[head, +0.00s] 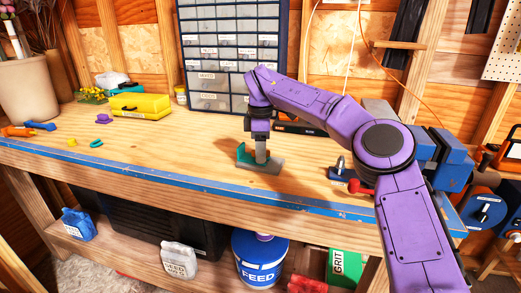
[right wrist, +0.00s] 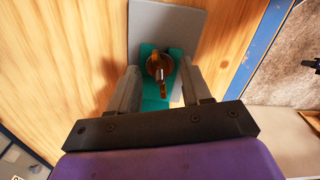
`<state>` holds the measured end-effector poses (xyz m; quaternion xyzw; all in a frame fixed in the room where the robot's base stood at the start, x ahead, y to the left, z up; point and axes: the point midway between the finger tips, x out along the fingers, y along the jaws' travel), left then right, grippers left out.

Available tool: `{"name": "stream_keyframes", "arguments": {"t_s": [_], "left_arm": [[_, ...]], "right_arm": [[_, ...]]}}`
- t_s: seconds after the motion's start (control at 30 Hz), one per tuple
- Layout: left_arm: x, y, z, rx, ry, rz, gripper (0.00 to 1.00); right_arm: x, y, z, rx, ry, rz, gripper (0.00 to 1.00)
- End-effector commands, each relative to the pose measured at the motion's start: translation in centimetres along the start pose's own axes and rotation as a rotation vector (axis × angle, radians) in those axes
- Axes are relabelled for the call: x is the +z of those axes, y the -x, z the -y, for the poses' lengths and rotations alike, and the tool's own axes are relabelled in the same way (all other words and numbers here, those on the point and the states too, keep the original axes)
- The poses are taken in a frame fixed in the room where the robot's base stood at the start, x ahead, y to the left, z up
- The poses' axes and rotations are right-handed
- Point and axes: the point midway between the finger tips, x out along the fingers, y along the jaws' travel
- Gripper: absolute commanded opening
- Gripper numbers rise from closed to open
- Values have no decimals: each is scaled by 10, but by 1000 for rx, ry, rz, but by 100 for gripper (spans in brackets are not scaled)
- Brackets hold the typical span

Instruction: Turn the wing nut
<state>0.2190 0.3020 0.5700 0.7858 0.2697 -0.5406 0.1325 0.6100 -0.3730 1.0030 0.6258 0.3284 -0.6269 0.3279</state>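The brass wing nut (right wrist: 159,66) sits on a teal block (right wrist: 150,101) fixed to a grey plate (right wrist: 168,22) on the bench. My right gripper (right wrist: 161,72) points down over it, with one finger on each side of the nut. The fingers are open, and a gap shows between each finger and the nut. One wing points toward the gripper's palm in the right wrist view. In the head view my right gripper (head: 262,156) hides the nut, and only part of the teal block (head: 244,154) shows. My left gripper is not in view.
The wooden bench (head: 190,165) has a blue front edge. A drawer cabinet (head: 232,55) stands behind the gripper. A yellow case (head: 140,106) lies left, and a blue vise (head: 447,160) stands right, behind my arm. The bench left of the block is mostly clear.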

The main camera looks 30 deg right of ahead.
Motion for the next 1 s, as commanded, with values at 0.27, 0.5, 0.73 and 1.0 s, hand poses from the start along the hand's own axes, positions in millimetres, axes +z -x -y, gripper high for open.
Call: {"name": "stream_keyframes", "arguments": {"t_s": [0.27,0.5,0.73,1.0], "left_arm": [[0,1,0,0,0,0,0],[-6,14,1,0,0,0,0],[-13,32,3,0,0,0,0],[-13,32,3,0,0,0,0]], "right_arm": [[0,6,0,3,1,-1,48],[0,59,0,5,-2,-1,48],[0,102,0,1,-2,0,48],[0,106,0,0,0,-1,48]]}}
